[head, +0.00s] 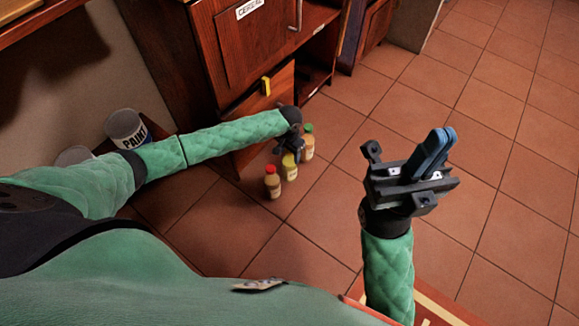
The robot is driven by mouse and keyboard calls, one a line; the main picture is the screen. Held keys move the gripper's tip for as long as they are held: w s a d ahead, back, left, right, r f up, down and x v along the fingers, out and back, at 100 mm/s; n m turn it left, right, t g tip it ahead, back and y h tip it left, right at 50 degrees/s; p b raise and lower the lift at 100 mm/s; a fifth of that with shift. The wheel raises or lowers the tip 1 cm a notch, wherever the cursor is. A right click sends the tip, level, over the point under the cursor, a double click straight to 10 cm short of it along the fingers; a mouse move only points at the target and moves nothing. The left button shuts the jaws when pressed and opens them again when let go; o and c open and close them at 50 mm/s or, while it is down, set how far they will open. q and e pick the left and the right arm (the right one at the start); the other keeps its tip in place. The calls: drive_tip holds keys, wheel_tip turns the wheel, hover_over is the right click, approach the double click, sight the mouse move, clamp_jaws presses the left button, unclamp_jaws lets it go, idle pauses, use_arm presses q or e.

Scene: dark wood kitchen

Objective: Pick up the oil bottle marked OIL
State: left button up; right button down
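Three small bottles stand upright in a close row on the tiled floor. One has a red cap (272,182), one a yellow cap (290,169) and one a green cap (308,146). Their labels are too small to read, so I cannot tell which is marked OIL. My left gripper (289,152) reaches in from the left and is just above and beside the yellow-capped and green-capped bottles. Its fingers are small, dark and partly hidden, so its opening is unclear.
A wooden cabinet (225,60) with a CEREAL label (252,8) stands behind the bottles, with a yellow item (265,86) at its front. A PAINT can (126,129) is at the left, behind my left arm. The tiled floor at the right is clear.

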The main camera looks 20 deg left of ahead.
use_arm(q)
clamp_jaws()
drive_tip(key=shift+r, duration=0.1)
